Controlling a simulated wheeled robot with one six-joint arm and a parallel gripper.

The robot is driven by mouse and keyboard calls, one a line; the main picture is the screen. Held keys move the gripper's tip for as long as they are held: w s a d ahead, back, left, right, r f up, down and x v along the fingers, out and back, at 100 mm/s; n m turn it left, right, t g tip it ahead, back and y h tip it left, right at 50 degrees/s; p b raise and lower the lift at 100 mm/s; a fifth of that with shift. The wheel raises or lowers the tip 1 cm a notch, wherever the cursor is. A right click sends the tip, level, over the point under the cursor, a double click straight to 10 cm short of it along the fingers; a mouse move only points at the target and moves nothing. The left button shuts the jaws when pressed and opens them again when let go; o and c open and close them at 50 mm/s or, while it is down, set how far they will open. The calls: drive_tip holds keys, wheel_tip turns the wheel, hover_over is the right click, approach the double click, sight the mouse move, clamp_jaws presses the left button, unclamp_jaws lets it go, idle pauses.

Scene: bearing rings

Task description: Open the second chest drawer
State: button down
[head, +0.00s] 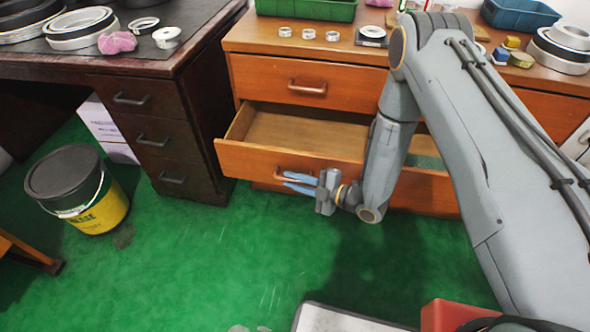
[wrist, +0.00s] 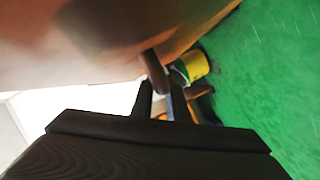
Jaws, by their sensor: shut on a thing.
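The wooden chest (head: 262,40) stands at the back. Its top drawer (head: 345,90) is closed and has a bar handle (head: 307,87). The second drawer (head: 240,157) is pulled out and its wooden inside shows; my arm hides part of its right side. My gripper (head: 302,183) is at the front of the second drawer, with its blue-grey fingers at the drawer's handle (head: 283,174). In the wrist view the dark fingers (wrist: 164,100) are shut on the brown handle (wrist: 152,68).
A dark desk (head: 150,80) with drawers stands to the left. A black and yellow bucket (head: 90,195) is on the green floor at left. Rings and a green crate (head: 300,10) sit on the chest top.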

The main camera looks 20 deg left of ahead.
drive_tip(key=shift+s, duration=0.1)
drive_tip(key=c, duration=1.7)
unclamp_jaws()
drive_tip(key=shift+v, duration=3.95)
